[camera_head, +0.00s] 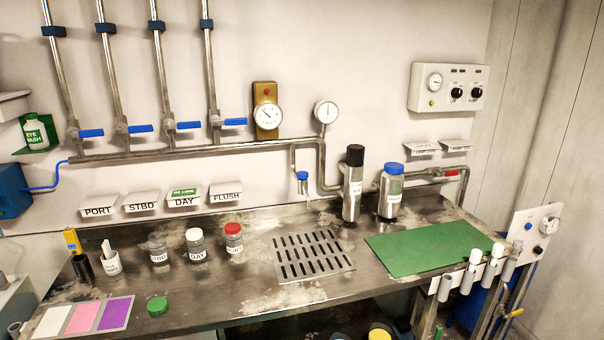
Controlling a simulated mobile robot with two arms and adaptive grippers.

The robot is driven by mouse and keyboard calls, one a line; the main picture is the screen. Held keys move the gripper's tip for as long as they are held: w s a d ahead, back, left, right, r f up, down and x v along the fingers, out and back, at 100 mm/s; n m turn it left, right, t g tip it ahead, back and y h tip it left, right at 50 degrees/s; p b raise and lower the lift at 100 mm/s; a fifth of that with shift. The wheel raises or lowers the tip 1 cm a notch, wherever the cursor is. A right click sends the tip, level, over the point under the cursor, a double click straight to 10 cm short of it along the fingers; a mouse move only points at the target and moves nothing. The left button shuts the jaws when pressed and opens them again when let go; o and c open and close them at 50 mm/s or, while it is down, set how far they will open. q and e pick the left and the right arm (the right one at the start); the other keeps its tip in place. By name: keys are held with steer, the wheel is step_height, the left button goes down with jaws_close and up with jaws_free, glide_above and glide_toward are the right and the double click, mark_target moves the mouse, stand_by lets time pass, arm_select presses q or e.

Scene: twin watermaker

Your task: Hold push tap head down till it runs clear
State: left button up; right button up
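A small tap with a blue head (302,175) hangs at the end of a thin pipe on the back wall, and I take it to be the push tap. A thin spout or pale streak shows below it; I cannot tell whether water is running. The slotted drain grate (312,275) lies in the bench in front of it. Neither of my grippers shows in the head view, and nothing touches the blue head.
A black-topped cylinder (352,195) and a blue-capped jar (391,190) stand right of the tap. A red-capped bottle (234,240), more labelled bottles and a loose green cap (157,306) are at left. A green mat (430,263) lies bare at right.

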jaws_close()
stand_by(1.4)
